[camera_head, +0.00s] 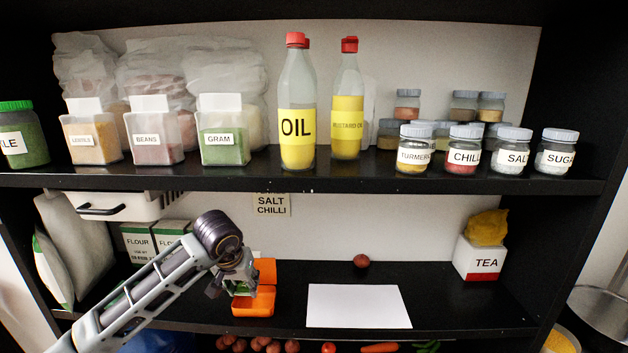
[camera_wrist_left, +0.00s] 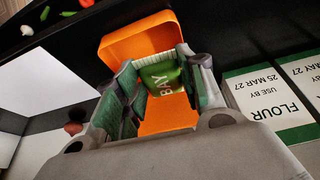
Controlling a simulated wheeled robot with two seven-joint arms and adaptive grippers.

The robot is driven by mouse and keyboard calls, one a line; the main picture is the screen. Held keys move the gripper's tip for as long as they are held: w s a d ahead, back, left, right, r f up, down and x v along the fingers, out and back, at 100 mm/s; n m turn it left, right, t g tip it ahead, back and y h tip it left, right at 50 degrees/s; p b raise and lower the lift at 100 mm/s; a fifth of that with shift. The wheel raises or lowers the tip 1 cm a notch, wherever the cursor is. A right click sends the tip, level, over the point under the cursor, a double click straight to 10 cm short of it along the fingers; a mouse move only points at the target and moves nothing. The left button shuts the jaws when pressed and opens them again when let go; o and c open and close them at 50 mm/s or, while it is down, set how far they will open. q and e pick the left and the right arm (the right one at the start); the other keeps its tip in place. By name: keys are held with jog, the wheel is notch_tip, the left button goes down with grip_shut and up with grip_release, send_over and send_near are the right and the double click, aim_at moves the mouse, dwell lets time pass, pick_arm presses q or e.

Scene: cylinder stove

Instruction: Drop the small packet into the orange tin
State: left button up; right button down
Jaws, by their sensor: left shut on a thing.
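My left gripper (camera_head: 238,286) is over the orange tin (camera_head: 256,306) on the lower shelf. In the left wrist view, the left gripper (camera_wrist_left: 158,76) is shut on a small green packet (camera_wrist_left: 162,78) with a white "BAY" label. The packet is between the fingers, in front of the orange tin (camera_wrist_left: 140,42), which shows on both sides of it. In the head view only a bit of green shows at the fingers. The gripper hides part of the tin's opening. I cannot tell how high the packet is above it. My right gripper is not in view.
Flour boxes (camera_head: 138,238) stand left of the tin, behind my arm. A white sheet (camera_head: 358,306) lies to its right, with a round reddish thing (camera_head: 361,261) behind it. A tea box (camera_head: 478,260) stands at the far right. The upper shelf (camera_head: 350,180) holds bottles and jars above.

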pick_arm(q)
jog(key=o, duration=0.9)
jog(key=shift+c, duration=0.2)
jog(key=shift+r, duration=0.15)
jog(key=v, duration=1.1)
jog(key=shift+r, duration=0.3)
jog(key=shift+s, duration=0.15)
